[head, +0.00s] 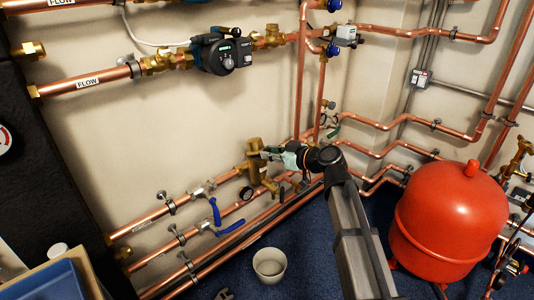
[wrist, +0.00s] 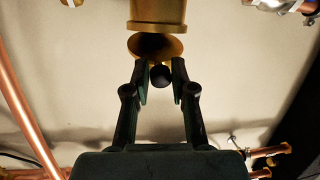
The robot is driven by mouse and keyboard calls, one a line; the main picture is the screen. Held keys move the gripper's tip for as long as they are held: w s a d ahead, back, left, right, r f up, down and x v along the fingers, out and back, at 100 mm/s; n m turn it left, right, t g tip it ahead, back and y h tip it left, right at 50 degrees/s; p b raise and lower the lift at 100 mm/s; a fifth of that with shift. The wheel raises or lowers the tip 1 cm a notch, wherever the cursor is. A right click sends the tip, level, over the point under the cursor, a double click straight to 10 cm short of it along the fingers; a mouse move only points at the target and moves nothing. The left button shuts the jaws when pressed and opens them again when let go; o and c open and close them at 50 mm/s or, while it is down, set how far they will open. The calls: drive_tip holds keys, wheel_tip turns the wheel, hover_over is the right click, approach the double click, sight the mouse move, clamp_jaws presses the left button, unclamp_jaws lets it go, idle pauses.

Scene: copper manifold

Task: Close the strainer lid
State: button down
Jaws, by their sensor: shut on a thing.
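The brass strainer (head: 257,171) is fixed in the pipework on the wall, near the middle of the head view. Its cylindrical body (wrist: 158,12) shows at the top of the wrist view. Just below the body is the round brass lid (wrist: 148,46), seen as a tilted disc; I cannot tell whether it touches the body's rim. A black ball knob (wrist: 160,77) sits below the lid, between the fingertips of my gripper (wrist: 160,82). My gripper is shut on this knob. In the head view my gripper (head: 268,155) reaches the strainer from the right, and its grip is too small to make out.
Copper pipes with blue-handled valves (head: 216,212) run low along the wall to the left. A red expansion tank (head: 450,220) stands at the right. A white bucket (head: 269,264) stands on the blue floor. A pump (head: 220,55) is mounted above on the wall.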

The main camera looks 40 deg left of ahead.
sight(263, 161)
drive_tip(key=shift+s+d+f+b, duration=0.15)
drive_tip(key=shift+f+b, duration=0.4)
drive_tip(key=shift+f, duration=0.3)
drive_tip(key=shift+s+d+f+b, duration=0.15)
drive_tip(key=shift+f+b, duration=0.35)
drive_tip(key=shift+f, duration=0.3)
drive_tip(key=c, duration=1)
unclamp_jaws()
drive_tip(key=shift+a, duration=0.2)
drive_tip(key=shift+w+d, duration=0.1)
drive_tip(key=shift+d+r, duration=0.1)
drive_tip(key=shift+d, duration=0.15)
drive_tip(key=v, duration=1.1)
drive_tip(key=shift+d+r, duration=0.15)
